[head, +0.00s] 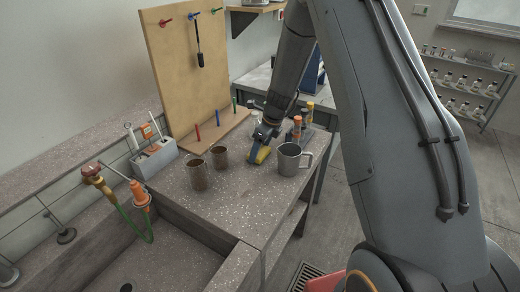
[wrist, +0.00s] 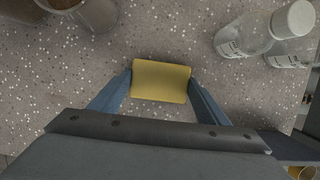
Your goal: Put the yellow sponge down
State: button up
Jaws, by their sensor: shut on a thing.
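The yellow sponge (wrist: 161,81) is a small yellow block between the two blue fingers of my gripper (wrist: 160,88) in the wrist view. The fingers touch its left and right sides. In the head view my gripper (head: 262,146) is low over the speckled bench, and the sponge (head: 260,155) shows as a yellow patch at its tip. It is at or close to the bench top; I cannot tell whether it touches. Part of it is hidden by the gripper in the head view.
A grey metal mug (head: 289,159) stands just right of the sponge. Two brown cups (head: 197,174) stand to the left. Orange-topped bottles (head: 297,126) are behind. In the wrist view, clear bottles (wrist: 242,38) are at upper right. A sink (head: 165,255) lies front left.

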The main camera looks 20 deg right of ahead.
jog(key=shift+f, duration=0.15)
jog(key=o, duration=1)
jog(key=shift+o, duration=0.2)
jog(key=b+v, duration=0.3)
jog(key=v, duration=0.8)
jog(key=s+a+r+n+h, duration=0.1)
jog(key=s+n, duration=1.2)
jog(key=s, duration=0.1)
jog(key=s+a+r+n+g+h, duration=0.1)
jog(key=s+r+n, duration=0.1)
jog(key=s+n, duration=1.2)
jog(key=shift+s+a, duration=0.2)
jog(key=shift+a, duration=0.2)
